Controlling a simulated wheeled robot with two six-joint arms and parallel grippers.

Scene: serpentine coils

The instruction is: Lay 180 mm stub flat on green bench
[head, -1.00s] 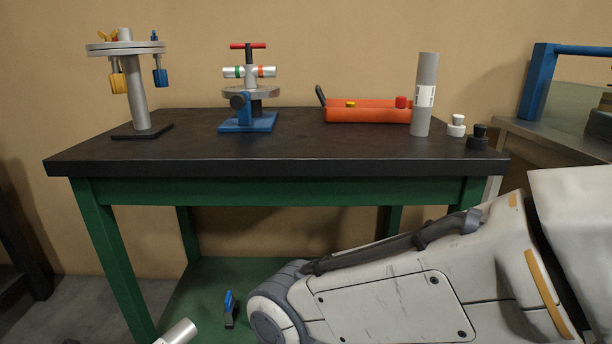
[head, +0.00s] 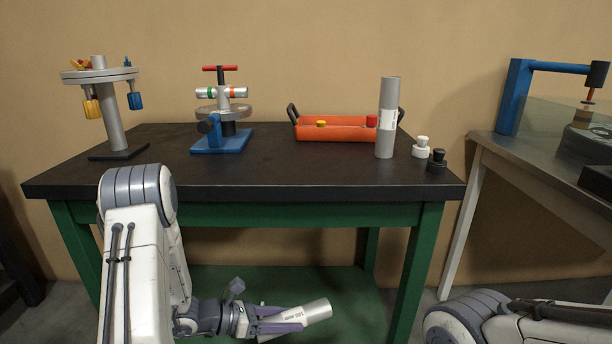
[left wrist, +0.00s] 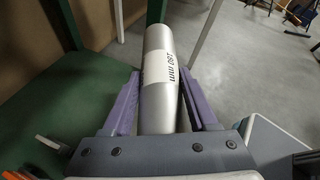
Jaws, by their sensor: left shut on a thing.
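The 180 mm stub (head: 316,312) is a silver cylinder with a white printed label. My left gripper (head: 284,322) is shut on it, with purple fingers on either side. The stub is below the table top in the head view, its free end pointing right and slightly up. In the left wrist view the stub (left wrist: 160,72) points away between the fingers, and its label shows "mm". The green bench (head: 320,214) has a black top and a green lower shelf (head: 350,290) behind the stub. I cannot tell whether the stub touches the shelf. My right gripper is out of view.
On the black top stand a grey post with padlocks (head: 110,115), a blue-based clamp fixture (head: 222,138), an orange tray (head: 340,132), an upright grey cylinder (head: 386,118) and two small knobs. The front middle of the top is clear. Another bench (head: 530,165) stands at right.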

